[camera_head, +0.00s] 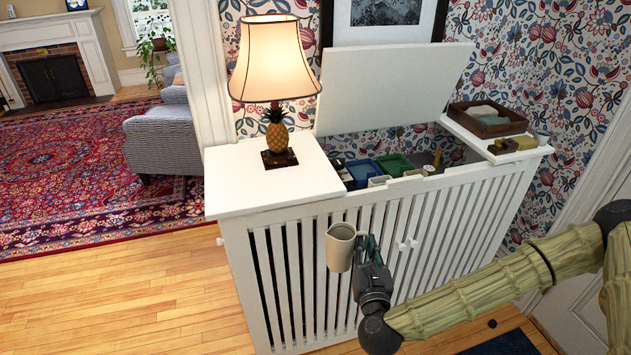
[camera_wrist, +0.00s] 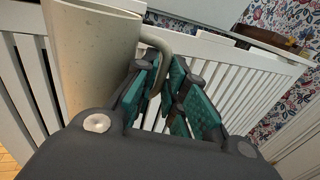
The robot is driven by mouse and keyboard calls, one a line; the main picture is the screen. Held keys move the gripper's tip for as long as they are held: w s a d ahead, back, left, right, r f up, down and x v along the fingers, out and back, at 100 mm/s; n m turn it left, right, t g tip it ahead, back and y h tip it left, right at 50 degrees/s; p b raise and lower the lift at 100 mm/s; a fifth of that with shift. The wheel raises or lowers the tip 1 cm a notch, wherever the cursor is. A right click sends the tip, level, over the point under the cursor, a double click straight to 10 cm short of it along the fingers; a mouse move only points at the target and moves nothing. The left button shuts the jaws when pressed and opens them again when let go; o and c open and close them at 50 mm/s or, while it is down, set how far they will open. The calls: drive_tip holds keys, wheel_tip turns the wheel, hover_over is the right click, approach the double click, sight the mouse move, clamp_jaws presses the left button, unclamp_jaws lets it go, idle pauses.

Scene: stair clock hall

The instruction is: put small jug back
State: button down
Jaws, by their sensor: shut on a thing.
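My gripper (camera_head: 367,248) is at the jug's right side. In the wrist view my gripper (camera_wrist: 163,88) has its teal finger pads shut around the jug's handle (camera_wrist: 157,42), and the pale speckled jug body (camera_wrist: 92,45) fills the left. The cabinet's middle lid (camera_head: 392,85) is raised against the wall. The jug's inside cannot be made out.
In the open cabinet stand a blue bin (camera_head: 363,171), a green bin (camera_head: 395,163) and other small items. A lit pineapple lamp (camera_head: 277,130) stands on the left top. A brown tray (camera_head: 487,119) and small objects occupy the right top. Wood floor (camera_head: 130,290) is clear at left.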

drive_tip(key=a+r+n+y+p, duration=0.15)
drive_tip(key=a+r, duration=0.25)
drive_tip(key=r, duration=0.6)
drive_tip(key=a+r+p, duration=0.2)
drive_tip(key=a+r, duration=0.2)
drive_tip(key=r, duration=0.5)
drive_tip(key=w+f+p, duration=0.1)
drive_tip(key=w+p, duration=0.1)
drive_tip(key=w, duration=0.3)
drive_tip(key=w+f+p, duration=0.1)
drive_tip(key=w+p, duration=0.2)
drive_tip(key=w, duration=0.3)
drive_tip(key=w+d+f+p, duration=0.1)
drive_tip(key=w+f+p, duration=0.1)
drive_tip(key=w, duration=0.3)
drive_tip(key=shift+w+d, duration=0.1)
drive_tip(key=shift+w, duration=0.1)
drive_tip(key=shift+f, duration=0.45)
drive_tip(key=shift+f, duration=0.15)
drive_tip(key=c, duration=1.5)
unclamp_jaws()
drive_tip(key=shift+o, duration=0.2)
drive_tip(key=shift+s, duration=0.1)
